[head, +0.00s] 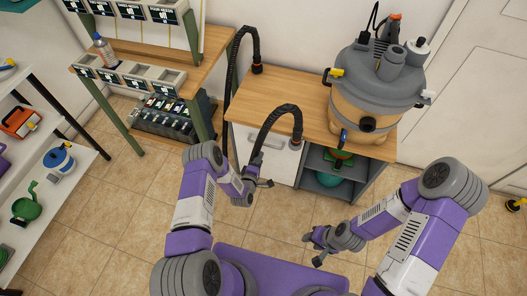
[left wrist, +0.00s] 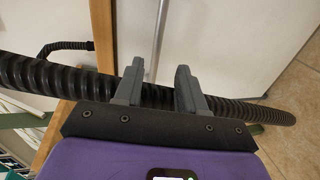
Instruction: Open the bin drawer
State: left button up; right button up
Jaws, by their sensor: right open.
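The white cabinet front (head: 284,160), which looks like the bin drawer, is under the left part of the wooden worktop and appears closed. My left gripper (head: 268,183) is in front of this white front, below the hanging hose. In the left wrist view my left gripper (left wrist: 159,88) has its fingers apart, with the black ribbed hose (left wrist: 65,78) crossing behind them. My right gripper (head: 313,250) is open and empty over the floor, to the right and nearer me.
A vacuum (head: 375,95) stands on the worktop. Open shelves (head: 325,185) are right of the white front. Tiled floor (head: 130,200) is clear at left.

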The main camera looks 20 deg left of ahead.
aim_at(275, 137)
pick_arm(q)
jog(key=b+x, duration=0.3)
jog(key=x, duration=0.4)
jog(key=shift+w, duration=0.45)
jog(key=shift+a+r, duration=0.1)
jog(key=shift+a, duration=0.05)
jog(key=shift+c, duration=0.2)
grip_shut()
